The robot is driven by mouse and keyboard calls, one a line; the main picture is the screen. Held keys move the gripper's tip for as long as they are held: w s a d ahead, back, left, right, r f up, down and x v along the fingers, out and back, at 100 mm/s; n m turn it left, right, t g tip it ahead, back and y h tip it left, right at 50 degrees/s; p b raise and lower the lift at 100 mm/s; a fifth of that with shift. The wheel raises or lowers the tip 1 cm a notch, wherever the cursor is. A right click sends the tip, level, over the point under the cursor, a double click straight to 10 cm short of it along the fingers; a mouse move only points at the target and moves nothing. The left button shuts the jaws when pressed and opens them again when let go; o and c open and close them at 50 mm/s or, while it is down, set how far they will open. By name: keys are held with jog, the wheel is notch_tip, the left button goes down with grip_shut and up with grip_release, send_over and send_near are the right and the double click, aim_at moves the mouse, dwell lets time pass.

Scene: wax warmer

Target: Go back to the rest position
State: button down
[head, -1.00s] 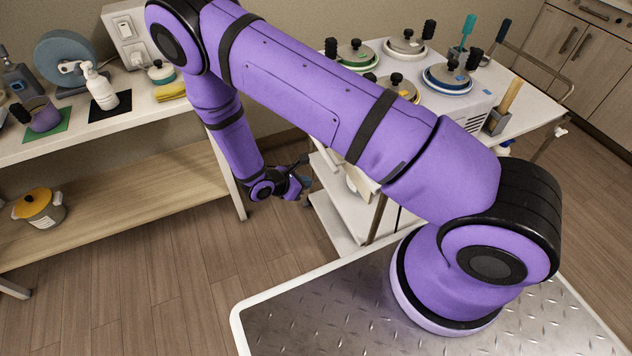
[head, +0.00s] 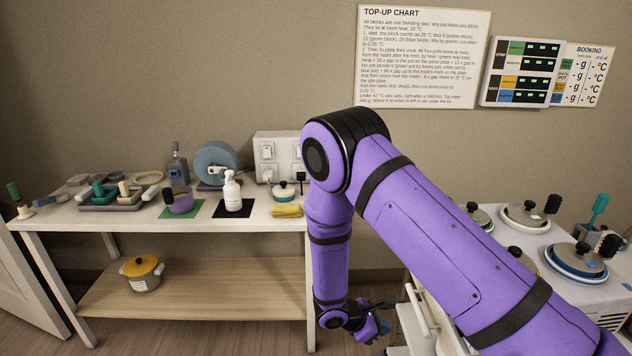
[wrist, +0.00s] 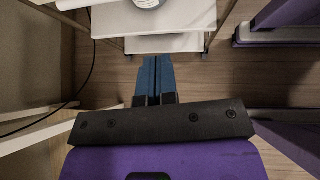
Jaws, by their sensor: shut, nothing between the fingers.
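My gripper (wrist: 155,62) shows in the wrist view with its two blue fingers together and nothing between them. It points down over the wooden floor, with the white lower shelf of a cart (wrist: 170,42) just beyond the fingertips. In the head view my purple arm rises from the lower right, bends at the top middle and hangs straight down. There my gripper (head: 384,327) is small and partly dark, between the wooden table and the white cart, apart from both.
The left table (head: 130,222) holds a purple pot (head: 181,203), a white pump bottle (head: 231,190) and a yellow cloth (head: 287,211). A yellow-lidded pot (head: 142,273) stands on its lower shelf. Lidded pots (head: 575,259) stand at the right. A chart (head: 420,60) hangs on the wall.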

jog(key=s+d+r+m+y, duration=0.15)
jog(key=r+m, duration=0.25)
jog(key=r, duration=0.7)
jog(key=s+d+r+m+g+y, duration=0.1)
jog(key=d+r+m+y, duration=0.15)
jog(key=r, duration=0.85)
jog(key=s+d+r+m+y, duration=0.1)
jog(key=d+r+m, duration=0.3)
jog(key=r, duration=0.7)
jog(key=s+d+r+m+t+y, duration=0.1)
jog(key=s+r+m, duration=0.3)
jog(key=s+r, duration=0.4)
jog(key=s+d+r+m+t+y, duration=0.2)
jog(key=s+r+m+t+y, duration=0.1)
jog(key=s+r, duration=0.6)
jog(key=s+m+y, duration=0.1)
jog(key=s, duration=0.2)
jog(key=shift+s+m+t, duration=0.2)
jog(key=shift+m+t, duration=0.1)
jog(key=shift+m, duration=0.05)
jog(key=shift+d, duration=0.1)
